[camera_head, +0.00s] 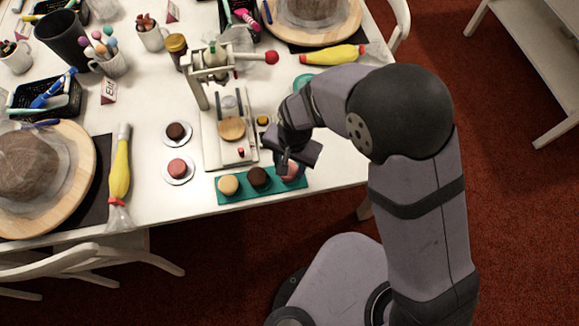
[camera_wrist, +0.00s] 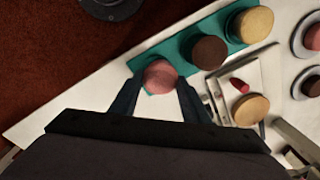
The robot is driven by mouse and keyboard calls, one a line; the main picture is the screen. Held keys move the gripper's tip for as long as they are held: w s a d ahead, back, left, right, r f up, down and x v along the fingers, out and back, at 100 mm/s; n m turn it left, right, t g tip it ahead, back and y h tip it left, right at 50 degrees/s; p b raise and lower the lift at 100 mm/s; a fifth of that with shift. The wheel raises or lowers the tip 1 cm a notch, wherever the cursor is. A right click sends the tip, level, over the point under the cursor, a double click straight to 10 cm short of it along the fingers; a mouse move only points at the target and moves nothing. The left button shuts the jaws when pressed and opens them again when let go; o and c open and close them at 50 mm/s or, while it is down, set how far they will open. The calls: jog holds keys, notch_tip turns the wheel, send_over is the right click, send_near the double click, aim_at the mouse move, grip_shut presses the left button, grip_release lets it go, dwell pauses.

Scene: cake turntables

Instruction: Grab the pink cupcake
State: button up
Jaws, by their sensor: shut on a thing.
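A pink cupcake (camera_wrist: 160,76) sits between the two fingers of my gripper (camera_wrist: 160,97) at one end of a teal tray (camera_wrist: 171,50). In the head view the pink cupcake (camera_head: 291,171) is at the tray's right end, partly hidden by my gripper (camera_head: 290,166). My gripper is shut on it, with a finger on each side. I cannot tell whether the cupcake is lifted off the tray. Another pink cupcake (camera_head: 177,167) sits on a small white plate (camera_head: 187,178) to the left.
A brown cupcake (camera_head: 259,177) and a tan cupcake (camera_head: 228,185) share the tray. A press-like stand (camera_head: 214,140) stands behind it. A brown cupcake on a plate (camera_head: 176,131) and a yellow piping bag (camera_head: 121,170) lie left. The table's front edge is close to the tray.

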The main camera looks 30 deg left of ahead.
notch_tip(320, 180, up, 9)
jog(key=shift+f+b, duration=0.2)
jog(key=shift+b, duration=0.4)
